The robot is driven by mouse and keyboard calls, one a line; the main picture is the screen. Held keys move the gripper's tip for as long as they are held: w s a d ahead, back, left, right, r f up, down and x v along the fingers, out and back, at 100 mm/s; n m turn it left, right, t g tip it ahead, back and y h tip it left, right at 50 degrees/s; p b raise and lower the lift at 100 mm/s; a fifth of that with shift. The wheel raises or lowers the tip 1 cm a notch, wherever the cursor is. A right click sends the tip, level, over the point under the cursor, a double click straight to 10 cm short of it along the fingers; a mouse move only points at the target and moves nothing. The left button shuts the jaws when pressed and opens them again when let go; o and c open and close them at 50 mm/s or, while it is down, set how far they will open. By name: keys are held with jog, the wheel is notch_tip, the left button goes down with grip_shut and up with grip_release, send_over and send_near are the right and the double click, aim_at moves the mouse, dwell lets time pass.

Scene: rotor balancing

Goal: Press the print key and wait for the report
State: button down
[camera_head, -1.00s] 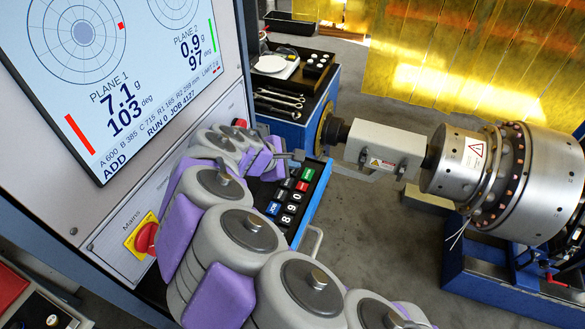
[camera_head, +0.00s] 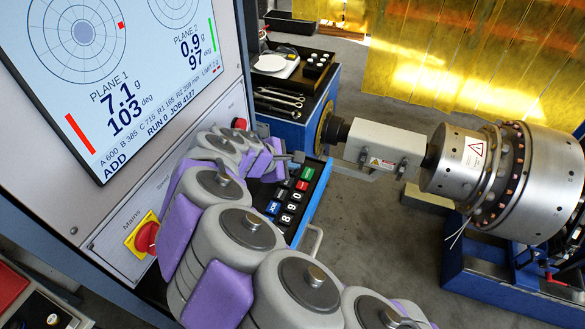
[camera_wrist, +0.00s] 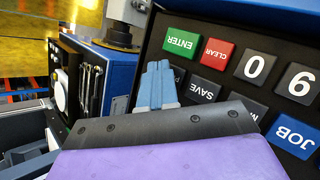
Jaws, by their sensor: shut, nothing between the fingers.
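The keypad (camera_head: 306,200) is on a shelf below the screen. In the wrist view, green ENTER (camera_wrist: 182,43), red CLEAR (camera_wrist: 217,53), SAVE (camera_wrist: 205,89) and blue JOB (camera_wrist: 294,135) keys show upside down. The screen (camera_head: 120,75) reads plane 1 7.1 g 103 deg, plane 2 0.9 g 97 deg, RUN 0 JOB 4127, ADD.
A red and yellow mains switch (camera_head: 143,238) is on the panel left of my arm. A blue cabinet (camera_head: 290,127) with wrenches and a scale stands behind the keypad. The steel rotor (camera_head: 525,180) is on its machine at right. Grey floor lies between.

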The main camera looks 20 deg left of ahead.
aim_at(291, 172)
jog(key=shift+f, duration=0.15)
dwell(0.4)
jog(key=shift+r+p, duration=0.8)
jog(key=shift+r, duration=0.2)
jog(key=shift+r+p, duration=1.8)
jog(key=shift+r, duration=0.6)
